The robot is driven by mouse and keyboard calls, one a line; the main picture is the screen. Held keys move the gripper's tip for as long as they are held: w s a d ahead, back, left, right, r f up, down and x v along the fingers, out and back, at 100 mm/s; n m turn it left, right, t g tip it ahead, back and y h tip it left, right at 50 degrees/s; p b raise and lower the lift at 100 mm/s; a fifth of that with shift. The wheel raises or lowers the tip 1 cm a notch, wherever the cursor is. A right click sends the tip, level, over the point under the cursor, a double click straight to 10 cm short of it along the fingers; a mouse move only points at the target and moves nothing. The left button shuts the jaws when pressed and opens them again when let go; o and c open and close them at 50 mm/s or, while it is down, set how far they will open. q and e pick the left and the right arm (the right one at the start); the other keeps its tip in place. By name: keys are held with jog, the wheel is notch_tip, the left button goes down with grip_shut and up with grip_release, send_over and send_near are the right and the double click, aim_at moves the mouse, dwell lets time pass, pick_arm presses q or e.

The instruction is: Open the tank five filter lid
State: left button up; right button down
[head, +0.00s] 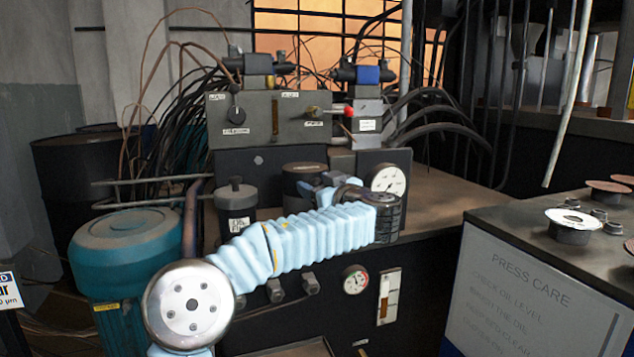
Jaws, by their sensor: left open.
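A squat dark cylinder with a brownish round top (303,168) stands on the tank top in the middle; it looks like the filter lid, though its label cannot be seen. My left arm, in a pale blue sleeve, reaches across in front of it and hides its lower part. My left gripper (326,192) is open, just right of and in front of this cylinder, partly hidden by my own wrist. I cannot tell whether it touches the cylinder. A second dark canister with a small knob and a white label (236,205) stands to the left. My right gripper is out of view.
A valve block (270,118) with a red-tipped lever rises behind. A teal motor (125,240) is at left. A grey cabinet (540,275) bearing flap discs (570,218) is at right.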

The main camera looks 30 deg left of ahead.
pick_arm(q)
jog(key=shift+a, duration=0.15)
jog(key=shift+c, duration=0.5)
grip_shut()
